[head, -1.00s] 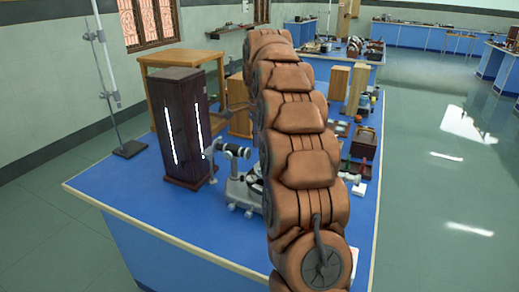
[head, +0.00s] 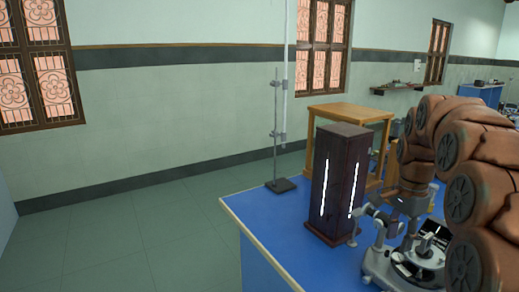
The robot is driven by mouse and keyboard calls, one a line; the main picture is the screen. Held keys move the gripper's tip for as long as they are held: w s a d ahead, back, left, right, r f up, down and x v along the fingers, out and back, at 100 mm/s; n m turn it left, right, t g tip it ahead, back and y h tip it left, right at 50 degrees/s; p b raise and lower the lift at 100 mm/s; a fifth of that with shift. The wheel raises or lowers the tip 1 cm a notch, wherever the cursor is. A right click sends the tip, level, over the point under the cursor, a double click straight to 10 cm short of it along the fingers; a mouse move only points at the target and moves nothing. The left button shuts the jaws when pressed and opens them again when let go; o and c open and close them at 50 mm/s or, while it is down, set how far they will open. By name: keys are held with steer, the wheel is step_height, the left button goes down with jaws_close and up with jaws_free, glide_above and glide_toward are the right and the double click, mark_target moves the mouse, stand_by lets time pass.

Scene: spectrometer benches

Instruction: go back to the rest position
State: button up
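My copper-coloured arm rises at the right edge of the head view and bends over, its far end pointing down above the bench. My gripper (head: 408,203) seems to be at that far end, small and dark, above or just behind the spectrometer. Its fingers cannot be made out. The spectrometer (head: 378,262), grey metal with a round base and a telescope tube, stands on the blue bench (head: 265,225), partly covered by my arm. A tall dark wooden lamp box (head: 339,180) with two bright slits stands left of it.
A wooden stool or table (head: 350,110) stands behind the lamp box. The tiled floor (head: 130,235) left of the bench is clear, up to the wall.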

steer(key=s+a+f+n+p, duration=0.1)
steer(key=s+a+n, duration=0.4)
steer(key=s, duration=0.5)
steer(key=s+a+f+n+g+p, duration=0.1)
steer(key=s+a+f+n, duration=0.2)
steer(key=s, duration=0.8)
steer(key=s+a+f+n+p, duration=0.1)
steer(key=s+a+f+n, duration=0.2)
steer(key=s+a+n, duration=0.4)
steer(key=s, duration=0.3)
steer(key=shift+s, duration=0.2)
steer(key=shift+a+f, duration=0.1)
steer(key=shift+a, duration=0.05)
